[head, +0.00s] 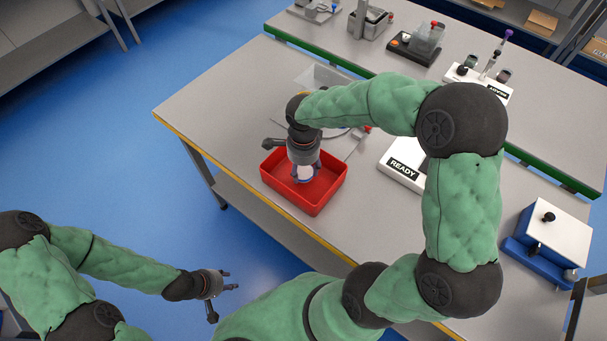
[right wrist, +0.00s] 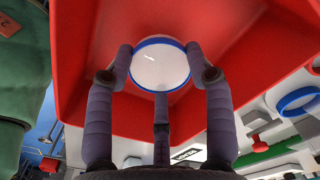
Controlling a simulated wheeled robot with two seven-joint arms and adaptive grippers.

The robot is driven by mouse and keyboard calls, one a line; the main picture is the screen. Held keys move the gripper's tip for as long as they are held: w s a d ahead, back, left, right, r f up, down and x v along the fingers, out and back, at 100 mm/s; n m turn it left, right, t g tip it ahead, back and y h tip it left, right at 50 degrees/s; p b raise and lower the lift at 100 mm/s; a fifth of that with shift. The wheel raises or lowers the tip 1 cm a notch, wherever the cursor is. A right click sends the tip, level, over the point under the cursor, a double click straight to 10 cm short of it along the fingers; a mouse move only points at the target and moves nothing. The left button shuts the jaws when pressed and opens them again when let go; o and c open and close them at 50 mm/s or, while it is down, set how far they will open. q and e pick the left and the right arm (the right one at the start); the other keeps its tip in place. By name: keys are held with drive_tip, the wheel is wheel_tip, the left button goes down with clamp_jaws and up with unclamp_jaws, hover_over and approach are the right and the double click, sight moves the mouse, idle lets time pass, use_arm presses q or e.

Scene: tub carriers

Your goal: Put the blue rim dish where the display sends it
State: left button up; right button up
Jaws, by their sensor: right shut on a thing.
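The blue rim dish (right wrist: 160,66) is white with a blue rim and sits between the fingertips of my right gripper (right wrist: 163,72). In the head view the dish (head: 305,175) shows under my right gripper (head: 304,170), inside the outline of the red tub (head: 318,203). Whether it touches the tub floor I cannot tell. My right gripper is shut on it. My left gripper (head: 225,292) is empty, fingers apart, over the floor left of the table. A white device with a display reading READY (head: 404,168) stands right of the tub, partly hidden by my right arm.
The table's yellow front edge (head: 235,238) runs close beside the tub. A grey plate and a clear container (head: 318,78) lie behind the tub. A blue-and-white box (head: 548,235) stands at right. Another labelled white device (head: 480,80) and a dark-based unit (head: 415,48) stand at the back.

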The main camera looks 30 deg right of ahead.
sight(303, 172)
wheel_tip(303, 172, down, 3)
drive_tip(key=shift+f+b, duration=0.1)
drive_tip(key=shift+b, duration=0.4)
drive_tip(key=shift+f, duration=0.1)
drive_tip(key=o, duration=1.2)
drive_tip(key=shift+c, duration=0.2)
drive_tip(key=shift+r, duration=0.35)
wheel_tip(303, 172, up, 12)
drive_tip(key=p, duration=0.3)
drive_tip(key=shift+f+p, duration=0.15)
drive_tip(key=shift+p, duration=0.15)
